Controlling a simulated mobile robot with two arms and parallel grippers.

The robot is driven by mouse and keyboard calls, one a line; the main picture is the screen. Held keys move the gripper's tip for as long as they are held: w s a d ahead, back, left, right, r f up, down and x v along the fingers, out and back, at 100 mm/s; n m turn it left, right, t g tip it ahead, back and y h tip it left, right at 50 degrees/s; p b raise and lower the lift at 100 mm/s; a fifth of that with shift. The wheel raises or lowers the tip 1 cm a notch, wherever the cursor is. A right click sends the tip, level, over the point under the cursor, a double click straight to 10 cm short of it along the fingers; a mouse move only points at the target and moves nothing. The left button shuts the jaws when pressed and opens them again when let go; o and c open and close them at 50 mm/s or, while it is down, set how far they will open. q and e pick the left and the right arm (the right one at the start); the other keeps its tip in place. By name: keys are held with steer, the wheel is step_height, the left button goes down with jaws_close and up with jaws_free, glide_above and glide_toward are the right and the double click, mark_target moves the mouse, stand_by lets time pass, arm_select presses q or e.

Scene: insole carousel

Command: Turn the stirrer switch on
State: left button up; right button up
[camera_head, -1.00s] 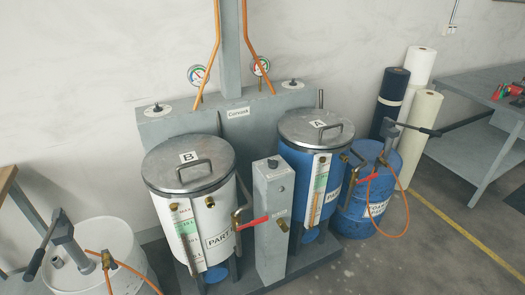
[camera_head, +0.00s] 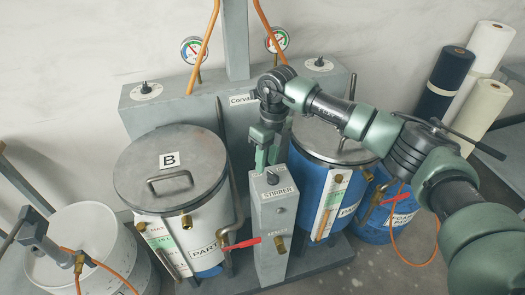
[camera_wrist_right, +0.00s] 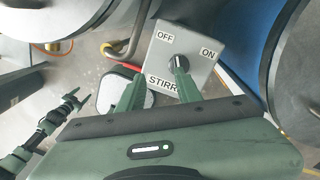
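The stirrer switch is a dark knob (camera_head: 272,178) on top of a grey box labelled STIRRER (camera_head: 272,222), between the two tanks. In the right wrist view the knob (camera_wrist_right: 179,63) sits between the OFF and ON labels; which one it points at is hard to tell. My right gripper (camera_head: 267,155) is just above and behind the box in the head view. In the wrist view its green fingers (camera_wrist_right: 157,88) are apart with nothing between them; the right fingertip overlaps the knob's edge, and contact is unclear. My left gripper is small in the wrist view (camera_wrist_right: 74,102).
Lidded tank B (camera_head: 170,170) stands left of the box and a blue tank (camera_head: 318,190) right, partly behind my right arm. Two other knobs (camera_head: 146,87) (camera_head: 319,61) sit on the rear cabinet.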

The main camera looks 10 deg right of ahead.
mark_target(272, 173)
steer(key=shift+w+d+r+h, duration=0.3)
steer(key=shift+d+r, duration=0.05)
steer(key=shift+d, duration=0.15)
steer(key=shift+w+d+r+h, duration=0.3)
steer(key=shift+d, duration=0.2)
steer(key=shift+w+d, duration=0.1)
steer(key=shift+d, duration=0.1)
steer(key=f, duration=0.1)
steer(key=f+p, duration=0.1)
steer(key=f, duration=0.1)
steer(key=shift+s+a+p, duration=0.3)
steer(key=shift+s+p, duration=0.05)
steer(key=shift+s, duration=0.05)
steer(key=f, duration=0.1)
steer(key=f+p, duration=0.1)
steer(key=f, duration=0.1)
steer(key=shift+w+d+f, duration=0.1)
steer(key=shift+w+f, duration=0.1)
steer(key=shift+f, duration=0.35)
arm_select(q)
steer(key=shift+s+r, duration=0.2)
steer(key=shift+r, duration=1.05)
arm_select(e)
jaws_close()
